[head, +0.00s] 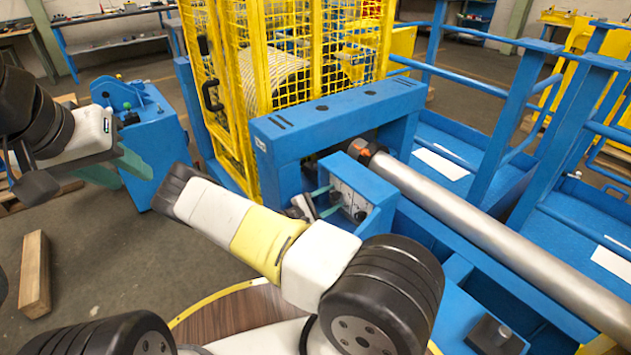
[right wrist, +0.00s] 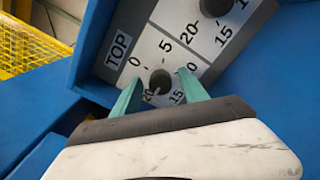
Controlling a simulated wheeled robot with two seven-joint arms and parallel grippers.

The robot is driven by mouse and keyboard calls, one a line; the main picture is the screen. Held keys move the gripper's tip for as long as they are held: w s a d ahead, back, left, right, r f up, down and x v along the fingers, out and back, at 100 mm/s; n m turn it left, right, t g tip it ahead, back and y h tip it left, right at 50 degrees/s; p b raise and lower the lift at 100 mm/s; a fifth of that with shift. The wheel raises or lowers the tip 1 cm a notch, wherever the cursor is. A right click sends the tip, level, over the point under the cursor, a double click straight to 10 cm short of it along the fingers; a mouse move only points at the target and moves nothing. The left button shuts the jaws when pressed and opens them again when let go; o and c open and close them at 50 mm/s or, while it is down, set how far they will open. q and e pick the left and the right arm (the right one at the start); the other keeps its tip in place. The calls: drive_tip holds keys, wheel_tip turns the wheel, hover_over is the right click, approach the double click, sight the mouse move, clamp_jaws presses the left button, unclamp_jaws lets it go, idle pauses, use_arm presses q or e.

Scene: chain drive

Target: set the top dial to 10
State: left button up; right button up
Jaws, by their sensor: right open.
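The top dial (right wrist: 160,80) is a dark round knob on a grey-and-white panel, beside a "TOP" label. Numbers 0, 5, 15 and 20 show around it; the right finger partly covers the 10 spot. A small pale mark on the knob's lower side seems to face the 20, but it is too small to be sure. My right gripper (right wrist: 161,88) is open, its teal fingers on either side of the knob with visible gaps. In the head view my right gripper (head: 327,201) is at the panel (head: 347,184). My left gripper (head: 118,170) is open and empty, far left.
A second dial (right wrist: 214,5) sits at the upper right of the panel. A blue frame (head: 335,113) and a steel roller (head: 480,225) stand beside the panel. A yellow mesh cage (head: 228,85) rises behind. A blue cabinet (head: 155,150) stands near my left gripper.

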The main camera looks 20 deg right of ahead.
clamp_jaws()
drive_tip(key=shift+n, duration=0.3)
